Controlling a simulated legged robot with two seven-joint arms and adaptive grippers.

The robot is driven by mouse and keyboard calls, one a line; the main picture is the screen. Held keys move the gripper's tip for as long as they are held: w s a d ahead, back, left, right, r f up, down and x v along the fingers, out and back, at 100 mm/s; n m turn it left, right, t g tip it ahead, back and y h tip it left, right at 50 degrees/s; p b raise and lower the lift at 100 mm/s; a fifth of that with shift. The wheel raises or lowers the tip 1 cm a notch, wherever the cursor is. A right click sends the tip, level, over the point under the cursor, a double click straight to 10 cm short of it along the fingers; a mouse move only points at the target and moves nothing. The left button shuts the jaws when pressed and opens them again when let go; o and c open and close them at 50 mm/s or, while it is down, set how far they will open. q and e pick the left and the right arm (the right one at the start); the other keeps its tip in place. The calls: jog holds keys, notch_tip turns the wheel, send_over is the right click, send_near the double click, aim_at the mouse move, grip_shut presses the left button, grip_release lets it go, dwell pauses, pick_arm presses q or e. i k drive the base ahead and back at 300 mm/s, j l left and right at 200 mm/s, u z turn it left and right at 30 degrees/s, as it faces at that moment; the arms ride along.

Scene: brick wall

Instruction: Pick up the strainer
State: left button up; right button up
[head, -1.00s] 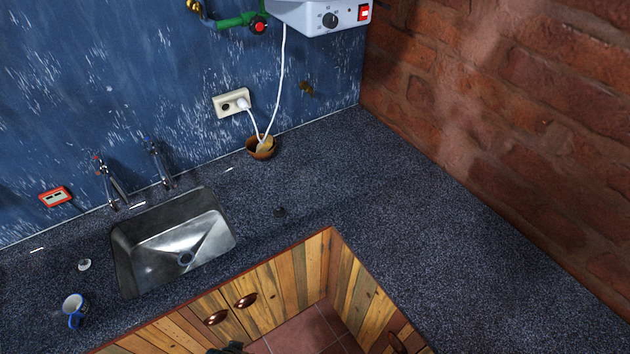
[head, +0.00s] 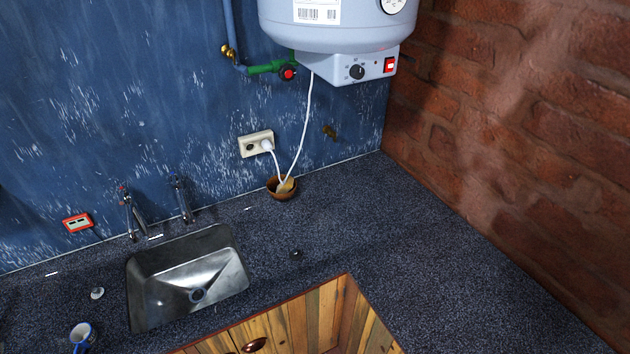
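A small round pale object (head: 97,293) lies on the counter left of the sink; it may be the strainer, but it is too small to be sure. A small dark round object (head: 296,254) lies on the counter right of the sink; I cannot tell what it is. Neither of my grippers is in view.
Two taps stand behind the sink. A brown bowl (head: 282,192) sits by the wall under a socket (head: 256,144). A boiler (head: 340,35) hangs above. The right counter (head: 430,260) is clear.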

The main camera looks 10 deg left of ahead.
aim_at(97, 293)
jog(key=u, duration=2)
